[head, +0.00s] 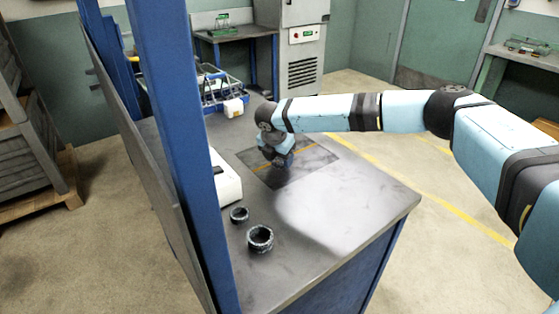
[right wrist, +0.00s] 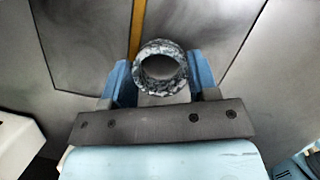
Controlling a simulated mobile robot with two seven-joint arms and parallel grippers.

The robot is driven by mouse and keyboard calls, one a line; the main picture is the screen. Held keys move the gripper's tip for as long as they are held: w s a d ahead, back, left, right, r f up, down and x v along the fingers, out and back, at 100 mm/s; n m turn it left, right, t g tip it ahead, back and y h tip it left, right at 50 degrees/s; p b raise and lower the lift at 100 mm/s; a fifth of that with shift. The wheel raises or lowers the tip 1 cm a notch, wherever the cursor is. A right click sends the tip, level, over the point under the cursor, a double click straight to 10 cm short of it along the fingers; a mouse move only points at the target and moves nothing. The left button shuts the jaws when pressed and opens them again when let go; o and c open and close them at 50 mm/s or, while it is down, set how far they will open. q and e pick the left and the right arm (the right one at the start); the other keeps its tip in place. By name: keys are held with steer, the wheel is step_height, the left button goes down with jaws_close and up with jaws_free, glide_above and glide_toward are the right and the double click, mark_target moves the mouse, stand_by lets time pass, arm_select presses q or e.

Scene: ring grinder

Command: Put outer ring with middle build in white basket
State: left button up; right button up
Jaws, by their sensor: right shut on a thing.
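My right gripper (head: 281,161) is over the dark mat on the workbench, pointing down. In the right wrist view its blue fingers (right wrist: 160,82) are shut on a dark mottled ring (right wrist: 139,70), one finger on each side. The ring's open hole faces the camera. In the head view the gripper mostly hides this ring. Two other dark rings, a larger one (head: 260,247) and a smaller one (head: 239,219), sit apart near the bench's front left. My left gripper is not in view.
A white box-like object (head: 227,182) lies on the bench's left side, beside a blue upright post (head: 178,130). A small white item (head: 233,107) is by the blue basket. The dark mat (head: 312,168) has an orange line. The bench's right front is clear.

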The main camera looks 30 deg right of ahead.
step_height(320, 180, up, 19)
steer(key=p, duration=0.2)
